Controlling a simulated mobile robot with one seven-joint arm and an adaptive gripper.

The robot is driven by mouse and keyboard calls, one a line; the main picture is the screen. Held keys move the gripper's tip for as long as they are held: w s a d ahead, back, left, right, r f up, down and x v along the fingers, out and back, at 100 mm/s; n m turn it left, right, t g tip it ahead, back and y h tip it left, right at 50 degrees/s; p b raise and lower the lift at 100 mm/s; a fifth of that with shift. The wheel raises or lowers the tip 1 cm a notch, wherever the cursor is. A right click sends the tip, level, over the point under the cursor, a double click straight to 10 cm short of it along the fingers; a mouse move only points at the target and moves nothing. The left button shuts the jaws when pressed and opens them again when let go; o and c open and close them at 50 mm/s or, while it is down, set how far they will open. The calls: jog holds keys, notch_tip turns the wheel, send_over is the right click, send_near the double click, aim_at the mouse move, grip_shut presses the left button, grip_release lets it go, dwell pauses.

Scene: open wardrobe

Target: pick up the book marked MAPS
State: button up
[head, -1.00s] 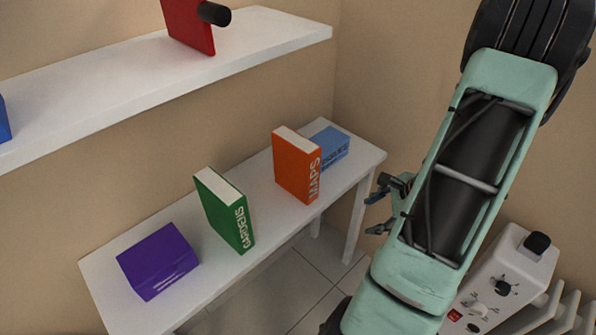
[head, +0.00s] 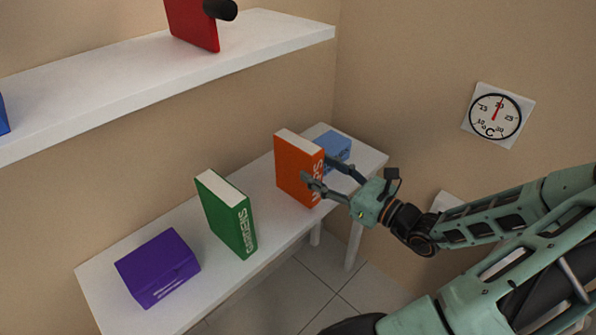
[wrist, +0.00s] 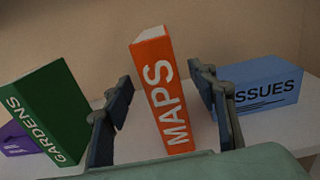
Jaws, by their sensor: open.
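The orange book marked MAPS (head: 292,167) stands upright on the white bench, its spine facing my gripper. In the wrist view the MAPS book (wrist: 162,95) sits between my two fingers, with wall or bench showing on both sides of it. My gripper (head: 318,168) is open in front of the spine and covers part of the lettering in the head view. In the wrist view my gripper (wrist: 163,100) has one finger to the left of the book and one to the right. I cannot tell how far the fingertips reach along its sides.
A green GARDENS book (head: 228,215) stands to the left, and a purple box (head: 158,268) lies further left. A white shelf (head: 110,91) hangs above with a red book (head: 192,22). A dial thermometer (head: 496,115) hangs on the wall.

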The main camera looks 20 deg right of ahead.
aim_at(298, 156)
jog(key=b+x, duration=0.1)
jog(key=x, duration=0.6)
jog(key=shift+w+a+r+b, duration=0.15)
jog(key=shift+w+b, duration=0.2)
jog(key=shift+b, duration=0.05)
grip_shut()
